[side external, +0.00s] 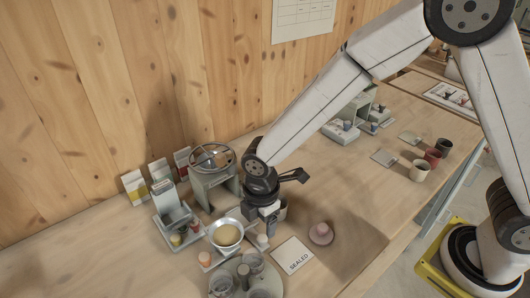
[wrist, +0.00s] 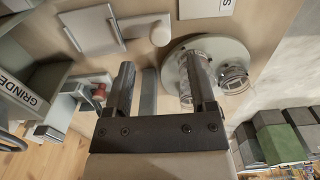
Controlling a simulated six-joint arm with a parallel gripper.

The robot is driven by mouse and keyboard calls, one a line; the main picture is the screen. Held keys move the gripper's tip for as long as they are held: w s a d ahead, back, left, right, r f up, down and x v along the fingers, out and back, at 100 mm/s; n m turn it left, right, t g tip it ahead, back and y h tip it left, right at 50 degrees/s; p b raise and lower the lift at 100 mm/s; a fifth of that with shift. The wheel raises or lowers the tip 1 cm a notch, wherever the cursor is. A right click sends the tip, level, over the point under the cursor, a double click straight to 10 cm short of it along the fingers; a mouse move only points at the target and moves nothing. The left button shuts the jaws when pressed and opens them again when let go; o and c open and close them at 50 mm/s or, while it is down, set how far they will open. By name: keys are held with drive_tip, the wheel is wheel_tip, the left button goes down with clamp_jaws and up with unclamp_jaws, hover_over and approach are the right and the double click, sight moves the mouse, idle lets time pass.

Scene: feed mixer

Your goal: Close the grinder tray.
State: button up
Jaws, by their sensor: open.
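A grey housing with a label reading "GRINDE", cut off by the picture edge (wrist: 22,93), stands at the left of the wrist view. A grey-green open-topped part (wrist: 62,77) shows beside the label; I cannot tell for sure whether it is the tray or how far out it is. My gripper (wrist: 162,85) has its two dark fingers wide apart with nothing between them, to the right of the grinder. In the side view my gripper (side external: 268,220) points down low over the table; I cannot clearly make out the grinder tray there.
A round plate with glass jars (side external: 245,275) lies in front of my gripper. A metal bowl (side external: 226,233) is just left of it. A wheel-topped machine (side external: 212,160) stands behind, near the wooden wall.

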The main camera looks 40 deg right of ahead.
sight(262, 237)
drive_tip(key=shift+f, duration=2.65)
drive_tip(key=shift+c, duration=0.2)
clamp_jaws()
